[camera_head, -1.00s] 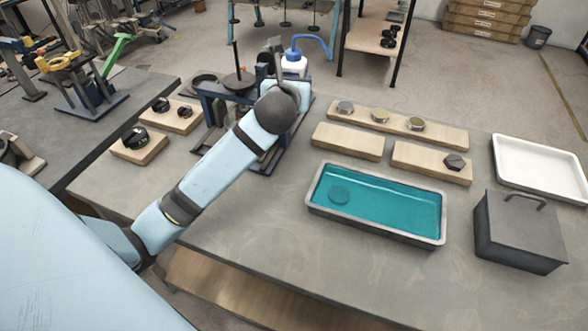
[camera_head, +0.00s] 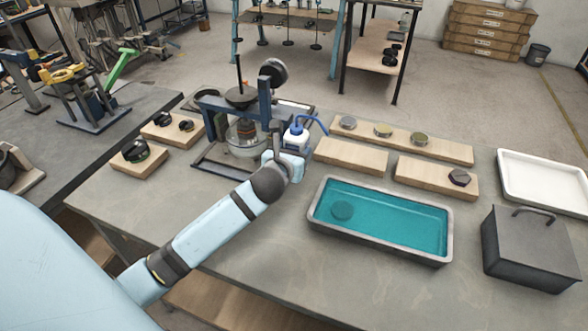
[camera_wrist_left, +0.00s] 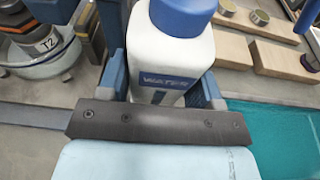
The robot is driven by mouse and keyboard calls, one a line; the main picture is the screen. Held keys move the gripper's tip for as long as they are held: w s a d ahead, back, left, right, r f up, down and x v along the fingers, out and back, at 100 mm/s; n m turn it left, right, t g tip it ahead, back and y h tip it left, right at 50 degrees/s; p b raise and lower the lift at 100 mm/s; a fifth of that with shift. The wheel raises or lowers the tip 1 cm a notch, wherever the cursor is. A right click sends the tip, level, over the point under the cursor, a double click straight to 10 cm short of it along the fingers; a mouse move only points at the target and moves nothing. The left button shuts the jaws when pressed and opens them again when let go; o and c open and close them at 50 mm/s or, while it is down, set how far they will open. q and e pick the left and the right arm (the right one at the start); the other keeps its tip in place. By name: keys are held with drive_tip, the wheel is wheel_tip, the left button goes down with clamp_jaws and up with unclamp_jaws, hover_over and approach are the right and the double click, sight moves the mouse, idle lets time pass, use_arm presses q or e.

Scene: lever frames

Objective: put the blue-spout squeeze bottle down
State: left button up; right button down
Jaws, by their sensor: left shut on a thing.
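The squeeze bottle (camera_head: 296,138) is white with a blue cap and a bent blue spout. In the head view it stands upright between the press frame and the teal bath. My left gripper (camera_head: 284,160) is shut on the bottle. In the left wrist view the white bottle (camera_wrist_left: 168,55) with a "WATER" label sits between the two blue-grey fingers of the gripper (camera_wrist_left: 162,88). The arm and gripper hide the bottle's base, so I cannot tell whether it touches the table. My right gripper is not in view.
A dark blue press frame (camera_head: 265,100) stands just left of the bottle. Wooden boards (camera_head: 351,155) lie to its right. The teal bath (camera_head: 312,208) is in front right. A grey lidded box (camera_head: 525,250) and a white tray (camera_head: 503,175) are farther right. The front tabletop is clear.

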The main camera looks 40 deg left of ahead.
use_arm(q)
drive_tip(key=shift+f+b, duration=0.4)
drive_tip(key=shift+f, duration=2.05)
drive_tip(key=o, duration=0.7)
drive_tip(key=shift+f, duration=0.15)
drive_tip(key=shift+o, duration=0.2)
drive_tip(key=shift+s+r, duration=0.2)
drive_tip(key=shift+s, duration=0.1)
drive_tip(key=v, duration=1.1)
drive_tip(key=shift+s+d+r, duration=0.1)
drive_tip(key=shift+s+r, duration=0.05)
